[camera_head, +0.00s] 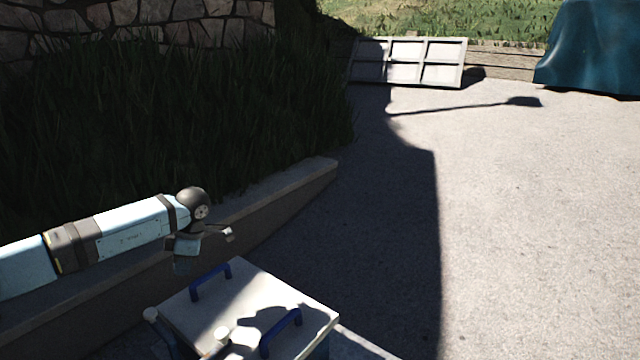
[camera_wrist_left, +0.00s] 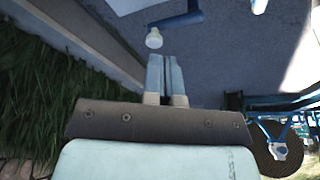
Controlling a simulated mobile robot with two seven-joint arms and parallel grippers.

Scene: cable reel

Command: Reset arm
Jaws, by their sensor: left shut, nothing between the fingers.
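My left arm reaches in from the left in the head view, with its forearm roughly level and its wrist bent downward. My right gripper is not in view.
The pale box top (camera_head: 245,297) has two blue handles (camera_head: 210,282). A low wall (camera_head: 290,192) with tall grass runs along the left. A framed panel (camera_head: 408,62) and blue cover (camera_head: 590,45) stand behind. Paving right is clear.

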